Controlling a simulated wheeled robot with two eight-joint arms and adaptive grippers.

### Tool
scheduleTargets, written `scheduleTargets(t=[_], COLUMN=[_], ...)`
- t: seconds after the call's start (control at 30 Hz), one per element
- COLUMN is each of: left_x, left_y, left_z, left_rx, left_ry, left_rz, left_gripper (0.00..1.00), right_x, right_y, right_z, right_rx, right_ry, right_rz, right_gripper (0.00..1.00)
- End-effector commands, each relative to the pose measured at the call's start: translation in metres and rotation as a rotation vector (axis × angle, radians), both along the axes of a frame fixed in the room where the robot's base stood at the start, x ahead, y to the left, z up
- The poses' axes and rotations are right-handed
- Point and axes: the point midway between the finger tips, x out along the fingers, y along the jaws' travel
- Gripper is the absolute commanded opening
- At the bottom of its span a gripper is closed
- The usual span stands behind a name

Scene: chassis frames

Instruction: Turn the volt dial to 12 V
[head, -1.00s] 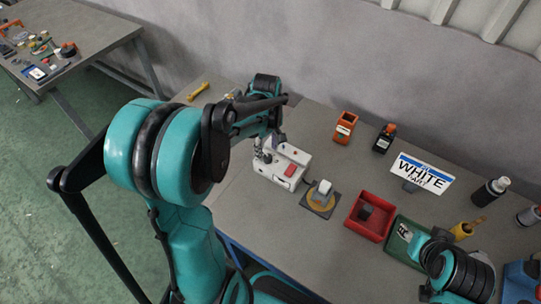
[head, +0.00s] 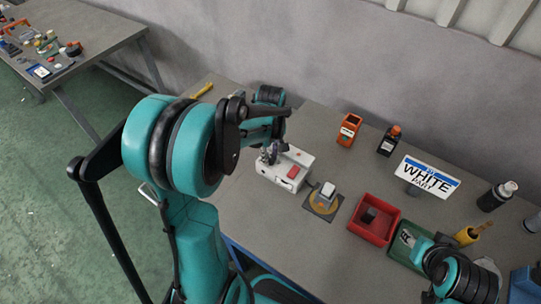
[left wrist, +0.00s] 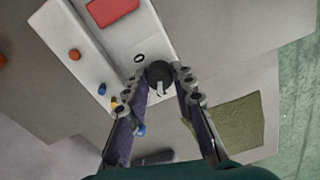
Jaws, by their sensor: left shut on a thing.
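A white device box (head: 300,158) with a red block on top (head: 293,172) stands on the table near the middle of the head view. In the left wrist view the box (left wrist: 130,40) has a round black dial (left wrist: 158,72) with a pale pointer mark near its edge. My left gripper (left wrist: 164,92) has its fingertips on either side of the dial and is shut on it. In the head view my left gripper (head: 270,152) is at the left part of the box, and my arm partly hides it. Dial markings are not readable.
A "WHITE" sign (head: 428,176), an orange holder (head: 349,129) and a dark bottle (head: 389,140) stand behind. A second table (head: 105,50) is at far left.

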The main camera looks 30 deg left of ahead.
Motion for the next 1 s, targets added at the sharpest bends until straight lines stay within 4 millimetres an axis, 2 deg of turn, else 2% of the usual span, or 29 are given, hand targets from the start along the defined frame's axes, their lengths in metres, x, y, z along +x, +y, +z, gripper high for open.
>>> scheduleTargets(t=[0.37, 1.0], left_x=[0.0000, 0.0000], left_y=[0.0000, -0.0001], left_z=[-0.0001, -0.0001], left_rx=[0.000, 0.000], left_ry=[0.000, 0.000], left_rz=[-0.156, -0.736], left_gripper=[0.00, 0.00], right_x=[0.0000, -0.0001], right_y=[0.0000, 0.0000], right_z=[-0.0003, -0.0008], right_rx=[0.000, 0.000], right_ry=[0.000, 0.000], right_rz=[0.000, 0.000], right_gripper=[0.41, 0.41])
